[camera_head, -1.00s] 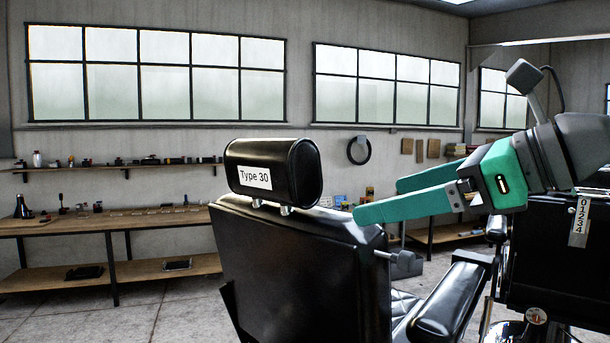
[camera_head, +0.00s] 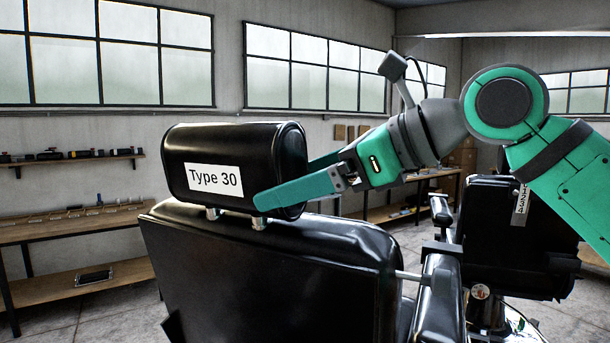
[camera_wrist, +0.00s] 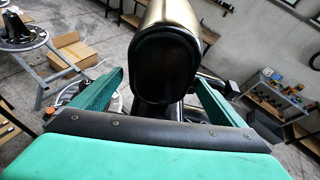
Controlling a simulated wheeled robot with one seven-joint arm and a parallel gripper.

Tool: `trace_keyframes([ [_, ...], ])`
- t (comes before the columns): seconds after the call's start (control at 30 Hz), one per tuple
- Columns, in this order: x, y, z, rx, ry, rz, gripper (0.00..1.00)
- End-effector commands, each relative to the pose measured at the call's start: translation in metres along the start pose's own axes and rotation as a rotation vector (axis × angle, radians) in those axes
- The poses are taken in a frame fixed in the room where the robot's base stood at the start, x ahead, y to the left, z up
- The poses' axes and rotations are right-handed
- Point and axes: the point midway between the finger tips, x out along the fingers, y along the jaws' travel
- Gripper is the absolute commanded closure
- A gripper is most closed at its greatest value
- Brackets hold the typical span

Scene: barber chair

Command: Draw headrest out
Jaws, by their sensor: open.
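The black padded headrest (camera_head: 240,150), labelled "Type 30", stands on two short metal posts (camera_head: 236,217) above the black chair back (camera_head: 270,265). My gripper (camera_head: 290,178) is open at the headrest's right end. In the wrist view the headrest's end (camera_wrist: 166,68) lies between the two spread fingers (camera_wrist: 155,95), with gaps on both sides. I cannot tell whether either finger touches it.
A second black chair (camera_head: 500,235) stands at the right, behind my arm. A wooden workbench (camera_head: 80,225) and wall shelf (camera_head: 70,160) are at the left. The space above the headrest is clear.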

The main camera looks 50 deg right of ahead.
Motion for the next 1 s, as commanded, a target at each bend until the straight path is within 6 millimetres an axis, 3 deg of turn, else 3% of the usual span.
trace_keyframes([
  [0.3,0.054,0.001,0.000,-0.001,0.001,0.002,0.06],
  [0.5,0.078,0.001,0.000,0.000,0.000,0.001,0.06],
  [0.7,0.089,0.000,0.000,0.000,0.000,0.000,0.06],
  [1.0,0.090,0.000,0.000,0.001,0.000,-0.001,0.09],
])
